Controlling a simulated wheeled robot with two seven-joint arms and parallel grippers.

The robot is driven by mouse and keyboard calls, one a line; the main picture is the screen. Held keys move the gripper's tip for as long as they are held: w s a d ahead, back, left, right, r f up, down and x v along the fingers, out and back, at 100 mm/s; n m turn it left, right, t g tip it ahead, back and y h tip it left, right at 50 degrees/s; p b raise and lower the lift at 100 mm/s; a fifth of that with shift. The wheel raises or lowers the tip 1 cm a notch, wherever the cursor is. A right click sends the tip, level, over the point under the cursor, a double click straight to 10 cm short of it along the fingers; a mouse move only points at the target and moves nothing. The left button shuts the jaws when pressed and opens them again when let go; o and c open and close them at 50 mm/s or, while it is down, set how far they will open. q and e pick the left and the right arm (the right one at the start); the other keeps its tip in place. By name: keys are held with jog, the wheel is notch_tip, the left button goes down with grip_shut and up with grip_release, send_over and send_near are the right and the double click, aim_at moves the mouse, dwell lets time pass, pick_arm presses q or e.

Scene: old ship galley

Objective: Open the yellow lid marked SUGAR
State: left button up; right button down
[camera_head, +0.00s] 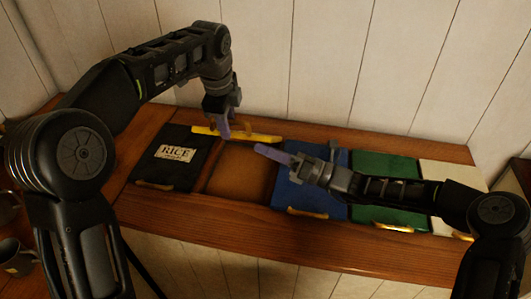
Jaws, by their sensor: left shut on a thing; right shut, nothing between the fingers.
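The yellow lid (258,138) is raised at the back of its compartment and shows only as a thin yellow edge. Its SUGAR marking is hidden from this view. Below it the brown compartment (238,172) is uncovered, and I see nothing inside it. My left gripper (223,128) is shut on the yellow lid, near the left part of its edge. My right gripper (268,152) is shut and empty, its fingers pointing left over the right side of the open compartment.
A black lid marked RICE (165,168) lies shut on the left. Blue (300,196), green (385,167) and white (452,175) lids lie shut on the right. The wooden counter (190,222) has clear room in front. A plank wall (330,60) stands behind. A mug (15,258) is at lower left.

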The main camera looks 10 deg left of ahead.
pick_arm(q)
jog(key=shift+o, duration=0.8)
jog(key=shift+s, duration=0.1)
jog(key=shift+r, duration=0.2)
notch_tip(320, 180, up, 7)
jog(key=s, duration=0.1)
jog(key=shift+s+r, duration=0.15)
jog(key=shift+s, duration=0.15)
